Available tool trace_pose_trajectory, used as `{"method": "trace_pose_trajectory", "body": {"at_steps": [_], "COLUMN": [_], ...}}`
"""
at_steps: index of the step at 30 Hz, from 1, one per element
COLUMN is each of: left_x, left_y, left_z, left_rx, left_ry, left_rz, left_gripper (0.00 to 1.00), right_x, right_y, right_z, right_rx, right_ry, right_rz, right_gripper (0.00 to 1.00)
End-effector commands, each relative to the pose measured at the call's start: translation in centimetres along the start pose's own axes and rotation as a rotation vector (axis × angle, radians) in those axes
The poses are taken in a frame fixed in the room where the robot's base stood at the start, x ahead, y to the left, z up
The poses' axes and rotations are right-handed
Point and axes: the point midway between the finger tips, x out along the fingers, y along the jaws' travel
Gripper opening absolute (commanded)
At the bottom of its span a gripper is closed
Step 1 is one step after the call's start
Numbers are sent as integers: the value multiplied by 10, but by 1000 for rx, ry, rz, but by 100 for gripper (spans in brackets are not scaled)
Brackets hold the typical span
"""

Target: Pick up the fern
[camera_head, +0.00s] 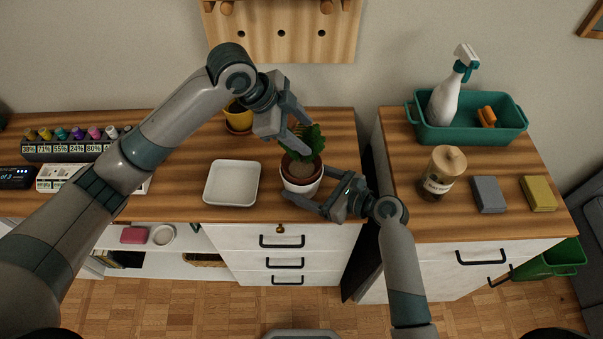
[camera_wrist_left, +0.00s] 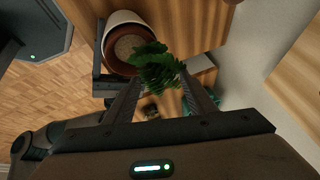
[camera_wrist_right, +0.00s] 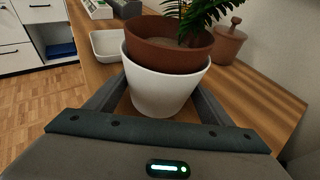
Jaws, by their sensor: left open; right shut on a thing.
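The fern (camera_head: 303,143) has green fronds and grows in a brown inner pot inside a white outer pot (camera_head: 302,188), upright near the desk's front edge. My right gripper (camera_head: 311,188) is shut on the white pot, one finger on each side; the pot fills the right wrist view's middle (camera_wrist_right: 165,92). I cannot tell whether its base touches the desk. My left gripper (camera_head: 306,137) is open above the pot, its fingers at the fronds. In the left wrist view the fronds (camera_wrist_left: 160,72) show around and between the fingertips, partly hiding the brown soil.
A white square tray (camera_head: 232,184) lies left of the pot. Across a gap, the right desk holds a labelled jar (camera_head: 440,175), a teal bin (camera_head: 468,128) with a spray bottle (camera_head: 452,90), and two flat blocks (camera_head: 488,195).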

Motion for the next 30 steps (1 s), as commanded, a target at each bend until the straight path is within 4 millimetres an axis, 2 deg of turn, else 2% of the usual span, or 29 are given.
{"method": "trace_pose_trajectory", "body": {"at_steps": [7,8,12,14,30], "left_x": [0,0,0,0,0], "left_y": [0,0,0,0,0], "left_z": [0,0,0,0,0], "left_rx": [0,0,0,0,0], "left_ry": [0,0,0,0,1], "left_rz": [0,0,0,0,0], "left_gripper": [50,46,12,0,0], "right_x": [0,0,0,0,0], "right_y": [0,0,0,0,0], "right_z": [0,0,0,0,0], "right_rx": [0,0,0,0,0], "right_ry": [0,0,0,0,0], "right_rz": [0,0,0,0,0], "right_gripper": [62,62,62,62,62]}}
